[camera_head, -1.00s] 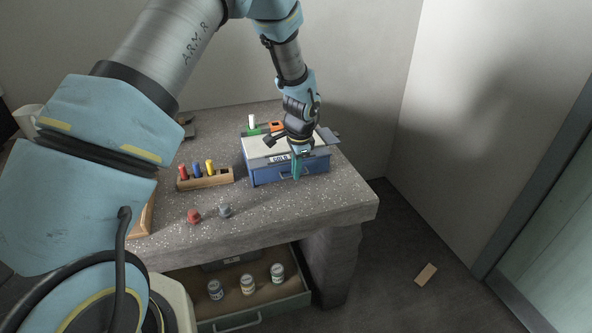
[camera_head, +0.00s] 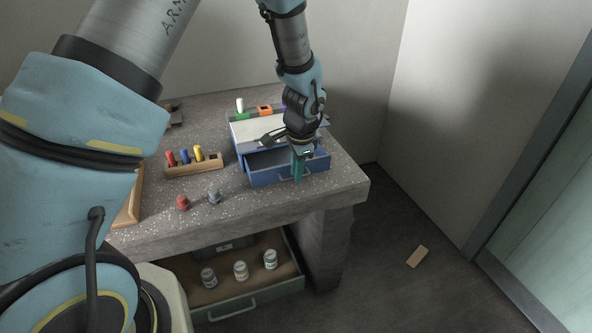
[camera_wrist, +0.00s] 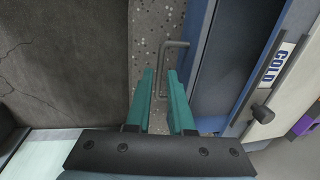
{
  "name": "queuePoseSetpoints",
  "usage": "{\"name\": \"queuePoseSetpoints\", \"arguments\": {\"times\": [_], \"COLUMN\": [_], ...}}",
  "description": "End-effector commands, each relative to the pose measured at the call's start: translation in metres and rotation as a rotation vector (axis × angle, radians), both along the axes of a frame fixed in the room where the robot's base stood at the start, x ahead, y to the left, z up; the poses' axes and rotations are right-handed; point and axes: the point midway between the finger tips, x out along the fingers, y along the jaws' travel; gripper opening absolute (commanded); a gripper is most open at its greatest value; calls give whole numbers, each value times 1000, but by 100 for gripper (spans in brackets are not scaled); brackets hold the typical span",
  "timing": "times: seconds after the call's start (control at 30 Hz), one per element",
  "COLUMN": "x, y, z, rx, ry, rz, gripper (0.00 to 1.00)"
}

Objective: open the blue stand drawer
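The blue stand (camera_head: 240,142) with a pale top sits toward the back right of the bench. Its drawer (camera_head: 265,178) is pulled partly out, and its hollow shows between front and stand. In the wrist view the blue drawer front (camera_wrist: 198,45) stands away from the stand, which bears a label lettered COLD (camera_wrist: 274,62). My gripper (camera_head: 298,178) points down at the drawer front. Its teal fingers (camera_wrist: 161,85) are close together on either side of the grey bar handle (camera_wrist: 176,44), one finger between bar and drawer front. The exact contact is partly hidden.
A wooden block with coloured pegs (camera_head: 193,168) stands left of the stand. A red knob (camera_head: 183,203) and a grey knob (camera_head: 214,197) sit near the bench (camera_head: 330,195) edge. Below, a green drawer (camera_head: 255,308) holding several cans stands open.

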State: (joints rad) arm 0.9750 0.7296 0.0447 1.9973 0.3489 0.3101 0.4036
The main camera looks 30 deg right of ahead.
Motion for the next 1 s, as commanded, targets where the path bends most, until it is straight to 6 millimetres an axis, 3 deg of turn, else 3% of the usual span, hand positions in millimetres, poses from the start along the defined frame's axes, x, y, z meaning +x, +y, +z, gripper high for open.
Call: {"name": "queuePoseSetpoints", "arguments": {"times": [0.17,0.47,0.57,1.0], "x": [0,0,-2,-16], "y": [0,0,0,2], "z": [0,3,14,91], "rx": [1,0,-2,-2], "ry": [0,0,-1,-1], "rz": [0,0,1,1], "gripper": [40,40,40,40]}}
